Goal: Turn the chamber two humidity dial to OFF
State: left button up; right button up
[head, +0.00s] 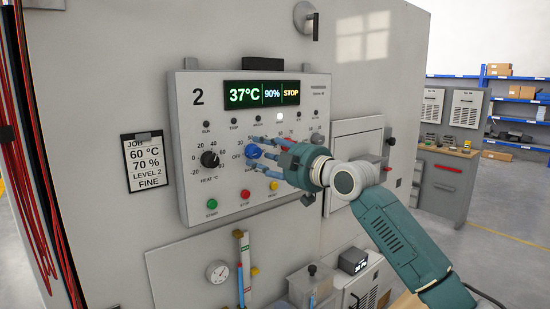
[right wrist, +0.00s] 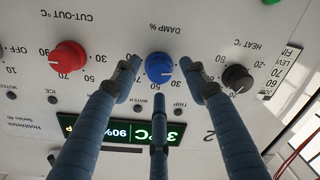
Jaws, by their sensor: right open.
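The chamber two panel (head: 200,100) is marked 2, and its display (head: 262,94) reads 37°C, 90% and STOP. The blue humidity dial (head: 252,151) is labelled DAMP % and shows in the right wrist view (right wrist: 158,68), upside down. An OFF label lies left of it in the head view. A small white mark shows on the knob, but I cannot tell its exact setting. My right gripper (head: 262,153) is open, its three fingers (right wrist: 159,78) spread around the blue dial with visible gaps beside it. My left gripper is not in view.
A black heat dial (head: 210,158) sits left of the blue one. A red cut-out dial (right wrist: 67,56) is on its other side. Green (head: 212,204), red (head: 245,196) and yellow (head: 274,186) buttons lie below. A job card (head: 146,163) hangs left of the panel.

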jog(key=v, duration=1.1)
jog(key=shift+s, duration=0.25)
jog(key=shift+d, duration=0.15)
